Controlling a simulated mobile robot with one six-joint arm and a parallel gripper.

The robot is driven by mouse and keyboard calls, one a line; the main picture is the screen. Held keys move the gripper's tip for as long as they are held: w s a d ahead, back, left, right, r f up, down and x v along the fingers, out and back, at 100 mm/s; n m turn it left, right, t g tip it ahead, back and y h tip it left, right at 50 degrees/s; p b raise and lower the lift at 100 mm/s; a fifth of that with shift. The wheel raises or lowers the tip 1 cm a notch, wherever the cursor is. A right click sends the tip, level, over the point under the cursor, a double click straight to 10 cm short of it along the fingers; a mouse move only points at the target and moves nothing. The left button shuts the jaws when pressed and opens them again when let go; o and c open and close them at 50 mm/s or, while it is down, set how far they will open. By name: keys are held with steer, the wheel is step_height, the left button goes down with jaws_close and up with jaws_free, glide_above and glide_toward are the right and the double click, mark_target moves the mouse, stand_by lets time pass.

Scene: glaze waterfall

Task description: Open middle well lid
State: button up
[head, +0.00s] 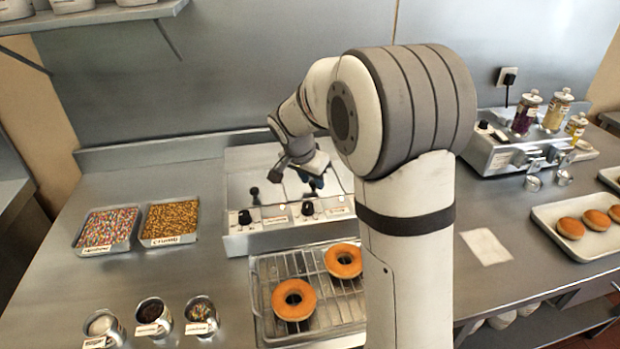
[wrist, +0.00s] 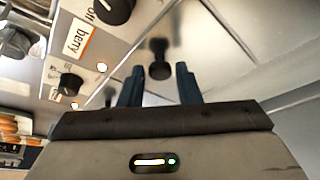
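The steel glaze station (head: 237,243) has flat lids and black dials on its front. A black lid knob (head: 254,192) stands on its left lid in the head view. My gripper (head: 316,182) is low over the lids to the right of that knob. In the wrist view, my gripper (wrist: 160,82) has its two dark fingers apart, with nothing between them. A dark lid knob (wrist: 160,66) stands on a closed-looking steel lid just beyond the fingertips; I cannot tell if they touch. My arm hides the station's right part in the head view.
A wire rack (head: 262,268) with two ring donuts stands in front of the station. Two topping trays (head: 104,250) are at the left, and several small cups at the front left. A dial (wrist: 113,10) beside a "berry" label is near the wrist camera.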

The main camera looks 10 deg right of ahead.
jaws_close()
steer(key=w+p, duration=0.2)
steer(key=w, duration=1.2)
steer(key=shift+w, duration=0.4)
steer(key=shift+o, duration=1.8)
jaws_free()
steer(key=v, duration=0.7)
steer(key=shift+r+b, duration=0.35)
steer(key=shift+b, duration=0.05)
